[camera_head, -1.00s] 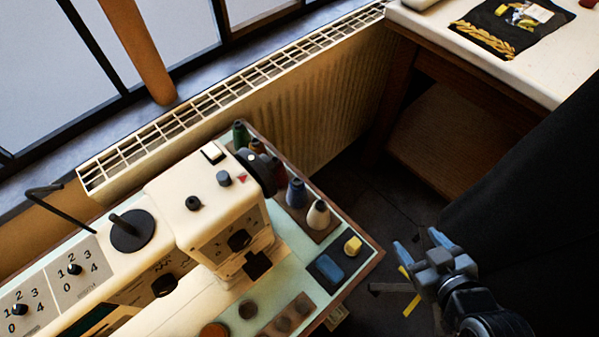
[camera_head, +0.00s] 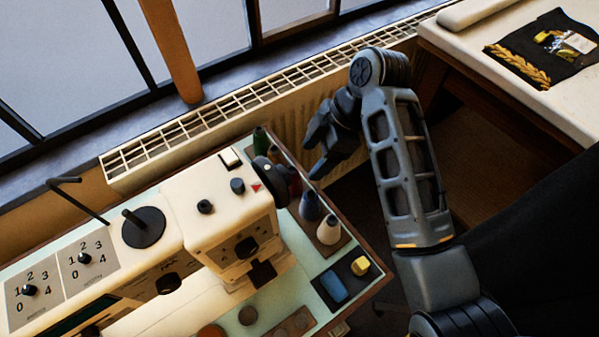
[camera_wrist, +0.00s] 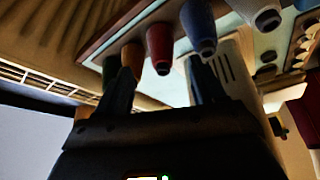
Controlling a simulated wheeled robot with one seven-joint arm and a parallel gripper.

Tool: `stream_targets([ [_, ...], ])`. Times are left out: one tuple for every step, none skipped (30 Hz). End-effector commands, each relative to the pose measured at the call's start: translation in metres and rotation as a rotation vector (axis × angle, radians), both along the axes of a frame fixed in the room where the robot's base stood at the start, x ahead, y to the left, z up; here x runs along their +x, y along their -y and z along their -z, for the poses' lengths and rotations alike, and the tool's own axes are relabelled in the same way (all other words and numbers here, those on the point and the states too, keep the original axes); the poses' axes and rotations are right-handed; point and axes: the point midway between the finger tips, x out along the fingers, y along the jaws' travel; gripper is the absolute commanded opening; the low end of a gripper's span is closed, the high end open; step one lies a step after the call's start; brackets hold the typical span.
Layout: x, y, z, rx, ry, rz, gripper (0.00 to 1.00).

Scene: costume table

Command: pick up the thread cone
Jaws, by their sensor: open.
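Several thread cones stand in a row along the right edge of the sewing table: a green cone (camera_head: 260,139), a blue cone (camera_head: 309,205) and a white cone (camera_head: 328,230) are clear. A red cone (camera_wrist: 159,46) and a brownish cone (camera_wrist: 132,58) show in the wrist view, with the blue cone (camera_wrist: 198,25) and white cone (camera_wrist: 263,13). The frames do not single out one cone. My gripper (camera_head: 313,158) is open and empty, just right of the row.
A cream sewing machine (camera_head: 215,205) stands left of the cones, its dark handwheel close to them. A radiator (camera_head: 220,125) runs behind the table. A blue block (camera_head: 333,287) and a yellow block (camera_head: 360,266) lie in front. A white-topped table (camera_head: 500,90) stands at right.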

Motion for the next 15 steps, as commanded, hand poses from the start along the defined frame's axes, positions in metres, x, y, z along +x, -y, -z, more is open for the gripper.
stream_targets([
  [0.0, -0.01, -0.01, -0.008, -0.006, -0.068, 0.68],
  [-0.002, -0.013, -0.013, -0.012, -0.012, -0.102, 0.68],
  [-0.003, -0.017, -0.017, -0.016, -0.016, -0.137, 0.68],
  [-0.004, -0.019, -0.019, -0.019, -0.019, -0.157, 0.68],
  [-0.005, -0.021, -0.019, -0.021, -0.022, -0.173, 0.68],
  [-0.006, -0.023, -0.018, -0.022, -0.024, -0.186, 0.68],
  [-0.007, -0.025, -0.017, -0.024, -0.025, -0.192, 0.68],
  [-0.007, -0.026, -0.015, -0.024, -0.026, -0.195, 0.68],
  [-0.008, -0.027, -0.011, -0.024, -0.027, -0.196, 0.68],
  [-0.008, -0.028, -0.008, -0.023, -0.028, -0.195, 0.68],
  [-0.009, -0.029, -0.005, -0.023, -0.027, -0.194, 0.68],
  [-0.009, -0.031, -0.001, -0.023, -0.027, -0.193, 0.68],
  [-0.009, -0.032, 0.001, -0.024, -0.026, -0.193, 0.68],
  [-0.009, -0.033, 0.003, -0.024, -0.026, -0.192, 0.68],
  [-0.008, -0.035, 0.007, -0.024, -0.026, -0.192, 0.68],
])
